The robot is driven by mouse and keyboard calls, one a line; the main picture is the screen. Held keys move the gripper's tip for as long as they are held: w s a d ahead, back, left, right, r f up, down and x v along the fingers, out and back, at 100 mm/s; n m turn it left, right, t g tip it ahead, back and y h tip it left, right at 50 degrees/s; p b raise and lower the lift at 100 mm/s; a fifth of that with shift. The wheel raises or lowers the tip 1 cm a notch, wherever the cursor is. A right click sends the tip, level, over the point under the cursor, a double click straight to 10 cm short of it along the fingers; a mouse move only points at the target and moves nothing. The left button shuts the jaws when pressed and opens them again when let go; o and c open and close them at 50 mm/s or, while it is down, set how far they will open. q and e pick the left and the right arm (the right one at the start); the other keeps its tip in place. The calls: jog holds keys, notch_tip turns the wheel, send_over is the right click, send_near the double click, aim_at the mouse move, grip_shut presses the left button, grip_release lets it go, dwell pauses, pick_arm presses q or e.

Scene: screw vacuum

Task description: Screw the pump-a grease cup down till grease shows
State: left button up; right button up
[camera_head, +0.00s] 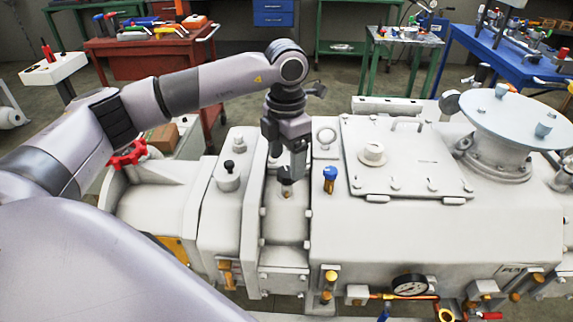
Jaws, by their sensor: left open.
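My left arm comes in from the left and bends down over the white pump housing (420,235). My left gripper (287,183) points straight down over the narrow raised section of the housing and is open. A small brass-coloured fitting (287,194) shows just under its fingertips; the fingers partly hide it, and I cannot tell whether they touch it. A blue-capped fitting (330,175) stands upright to the right of the gripper. I cannot tell from this view which fitting is the pump-a grease cup, and I see no grease. My right gripper is not in view.
A bolted hatch (405,160) and a round flanged port (515,118) lie to the right. A dark-knobbed cap (228,176) and red handwheel (128,154) are to the left. A pressure gauge (410,285) sits at the front. Tool benches stand behind.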

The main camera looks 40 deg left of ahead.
aim_at(286, 172)
pick_arm(q)
jog(key=shift+r, duration=2.3)
jog(key=shift+s, duration=0.1)
